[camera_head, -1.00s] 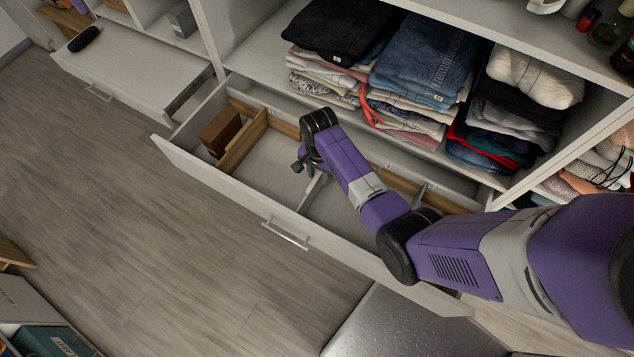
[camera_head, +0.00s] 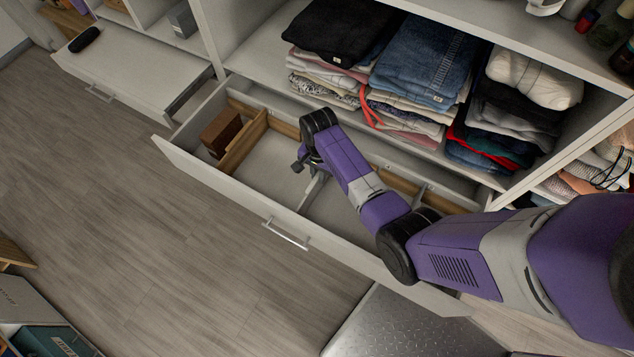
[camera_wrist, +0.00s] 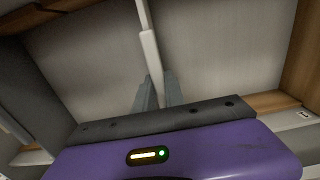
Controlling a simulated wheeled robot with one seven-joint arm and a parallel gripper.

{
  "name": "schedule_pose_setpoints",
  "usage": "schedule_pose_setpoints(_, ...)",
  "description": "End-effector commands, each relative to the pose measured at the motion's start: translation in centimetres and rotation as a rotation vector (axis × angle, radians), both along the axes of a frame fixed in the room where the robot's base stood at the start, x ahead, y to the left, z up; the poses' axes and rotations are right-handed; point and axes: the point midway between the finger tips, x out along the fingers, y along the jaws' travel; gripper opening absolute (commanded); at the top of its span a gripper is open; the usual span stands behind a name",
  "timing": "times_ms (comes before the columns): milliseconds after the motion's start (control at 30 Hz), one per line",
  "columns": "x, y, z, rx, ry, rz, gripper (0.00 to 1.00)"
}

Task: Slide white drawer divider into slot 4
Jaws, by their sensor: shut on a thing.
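A white drawer divider (camera_head: 314,190) stands inside the open drawer (camera_head: 235,202), running from the back toward the front panel. My gripper (camera_head: 306,164) is down in the drawer, shut on this divider. In the wrist view, the two grey fingers (camera_wrist: 157,92) close around the divider (camera_wrist: 150,52), which extends away from them across the pale drawer floor. My arm hides part of the drawer's right half. The slots and their numbers cannot be made out, and I cannot tell how fully the divider is seated.
A wooden divider (camera_head: 243,146) and a brown box (camera_head: 220,133) sit in the drawer's left end. Wooden strips line its back. Folded clothes (camera_head: 425,62) fill the shelf above. Open floor (camera_head: 150,240) lies in front; another drawer (camera_head: 130,72) is open at upper left.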

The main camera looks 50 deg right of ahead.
Motion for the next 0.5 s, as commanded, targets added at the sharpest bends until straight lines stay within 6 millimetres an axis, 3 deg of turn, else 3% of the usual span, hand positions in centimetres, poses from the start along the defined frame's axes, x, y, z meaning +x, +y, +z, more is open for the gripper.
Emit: schedule_pose_setpoints(500, 0.0, 0.0, 2.1, -0.001, -0.001, 0.0, 0.0)
